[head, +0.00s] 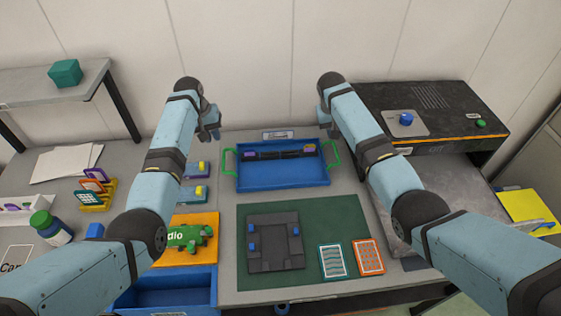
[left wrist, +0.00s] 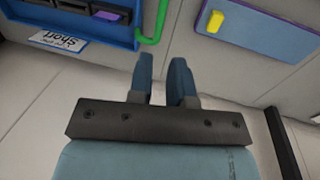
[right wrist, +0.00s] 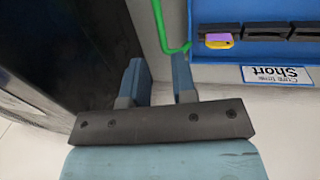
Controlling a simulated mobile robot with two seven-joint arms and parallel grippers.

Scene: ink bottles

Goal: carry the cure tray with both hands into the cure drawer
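The cure tray (head: 283,181) is a blue tray with green handles at its left and right ends, standing on the table's far middle. A row of dark pieces with purple ends lies along its far side. My left gripper (head: 212,124) is open and empty, up and behind the tray's left end. In the left wrist view the tray (left wrist: 88,38) and a green handle show beyond the fingers (left wrist: 162,80). My right gripper (right wrist: 160,82) is open and empty; a green handle (right wrist: 167,32) shows beyond its fingers.
A "Cure time Short" label (right wrist: 277,75) lies behind the tray. A black machine (head: 432,112) stands at the right, with a grey metal surface (head: 455,190) in front. A green mat (head: 345,220) bears a dark fixture and two cards.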

